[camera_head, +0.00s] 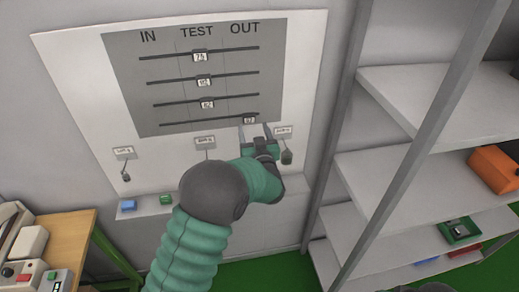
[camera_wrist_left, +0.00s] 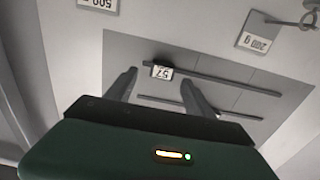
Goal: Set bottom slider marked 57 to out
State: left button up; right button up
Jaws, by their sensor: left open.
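The grey slider panel (camera_head: 130,100) on the white wall board has columns marked IN, TEST and OUT. The bottom slider marked 57 (camera_head: 249,121) is at the right end of its slot, under the OUT column. The three sliders above it sit around the TEST column. My left gripper (camera_head: 254,130) is open just below the bottom slider. In the left wrist view the slider's tag (camera_wrist_left: 162,72) appears upside down between the two spread fingertips (camera_wrist_left: 159,79), with gaps on both sides. Contact cannot be told. The right gripper is not in view.
Blue (camera_head: 128,205) and green (camera_head: 166,199) buttons sit on a ledge below. Grey shelves (camera_head: 420,85) stand at right, a wooden table (camera_head: 68,238) at lower left.

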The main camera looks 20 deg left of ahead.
pick_arm(q)
jog(key=b+v, duration=0.1)
jog(key=v, duration=1)
jog(key=shift+d+b, duration=0.3)
jog(key=shift+d, duration=0.15)
jog(key=shift+s+a+f, duration=0.1)
jog(key=s+d+f+m+g+h, duration=0.45)
jog(key=s+f+h, duration=0.25)
jog(key=f+h, duration=0.25)
jog(key=s+a+f+m+g, duration=0.1)
jog(key=s+f+g, duration=0.2)
jog(key=s, duration=0.6)
jog(key=s+a+f+m+g, duration=0.1)
jog(key=s+f+g, duration=0.3)
jog(key=s, duration=0.5)
jog(key=shift+s+a+g, duration=0.25)
jog(key=shift+a+g, duration=0.4)
